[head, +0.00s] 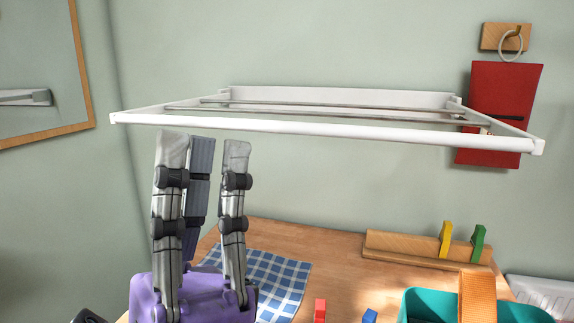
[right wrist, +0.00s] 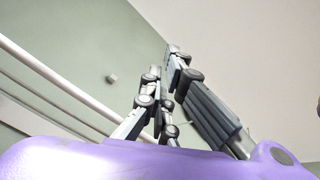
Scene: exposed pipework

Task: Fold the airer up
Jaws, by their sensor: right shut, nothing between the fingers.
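The airer (head: 330,130) is a white frame on the wall. It stands out nearly level, with its thick front bar nearest me and thin grey rails behind. Its back plate (head: 340,97) is against the wall. My right gripper (head: 204,148) is shut and empty, with its fingers pointing up. The fingertips are just below the left part of the front bar; I cannot tell whether they touch it. In the right wrist view, the airer's bars (right wrist: 60,83) run along the left and the right gripper's fingers (right wrist: 165,75) point up. My left gripper is not in view.
A wooden table (head: 345,275) below holds a blue checked cloth (head: 275,280), a teal bin (head: 420,303), an orange strap-like thing (head: 477,290) and pegs on a wooden block (head: 400,249). A red cloth (head: 500,95) hangs at right. A wood-framed mirror (head: 85,70) is at left.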

